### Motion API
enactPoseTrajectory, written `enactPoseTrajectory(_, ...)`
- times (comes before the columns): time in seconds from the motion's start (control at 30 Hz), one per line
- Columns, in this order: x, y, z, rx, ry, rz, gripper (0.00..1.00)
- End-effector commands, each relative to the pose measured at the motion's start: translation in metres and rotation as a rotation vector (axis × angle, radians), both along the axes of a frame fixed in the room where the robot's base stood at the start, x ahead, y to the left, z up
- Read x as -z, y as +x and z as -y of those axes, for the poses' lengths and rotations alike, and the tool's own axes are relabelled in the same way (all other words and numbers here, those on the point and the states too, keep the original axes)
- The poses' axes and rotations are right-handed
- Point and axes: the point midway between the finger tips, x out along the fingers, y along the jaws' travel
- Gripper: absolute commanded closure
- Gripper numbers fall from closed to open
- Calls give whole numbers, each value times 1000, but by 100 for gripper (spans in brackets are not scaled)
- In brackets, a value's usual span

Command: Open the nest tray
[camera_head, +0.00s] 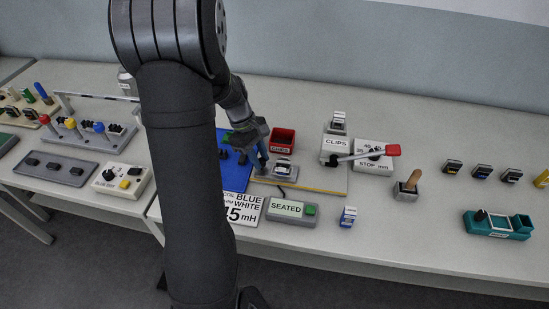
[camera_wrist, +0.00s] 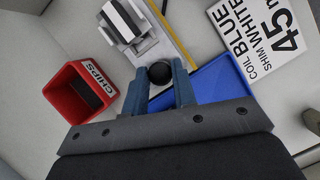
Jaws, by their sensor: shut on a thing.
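The nest tray seems to be the small grey holder (camera_head: 284,171) on the pale board, with a black and white part lying in it. In the wrist view the grey holder (camera_wrist: 151,43) is at the top, and a round black knob (camera_wrist: 160,73) sits at its near end. My gripper (camera_wrist: 160,88) has its two blue fingers on either side of this knob, shut on it. In the camera_head view my gripper (camera_head: 262,160) is low at the left of the holder. The knob cannot be made out there, and I cannot tell how it joins the holder.
A red CHIPS bin (camera_head: 282,139) stands close behind the holder. A blue tray (camera_head: 233,174) lies to the left, partly behind my arm. A coil card (camera_head: 243,210) and a SEATED box (camera_head: 290,211) lie in front. A red-handled lever (camera_head: 392,150) stands right.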

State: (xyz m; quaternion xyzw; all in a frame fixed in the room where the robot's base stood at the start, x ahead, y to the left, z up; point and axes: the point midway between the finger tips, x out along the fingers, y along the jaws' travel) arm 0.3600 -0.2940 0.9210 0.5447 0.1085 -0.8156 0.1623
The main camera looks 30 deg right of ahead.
Motion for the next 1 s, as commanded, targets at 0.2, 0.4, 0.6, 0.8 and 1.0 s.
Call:
enactPoseTrajectory(0.2, 0, 2, -1, 0, 0, 1, 100)
enactPoseTrajectory(0.4, 0, 1, -1, 1, -1, 1, 60)
enactPoseTrajectory(0.6, 0, 1, -1, 1, -1, 1, 54)
enactPoseTrajectory(0.8, -4, 3, -2, 1, -1, 1, 54)
enactPoseTrajectory(1.0, -34, 15, -6, -1, -3, 4, 54)
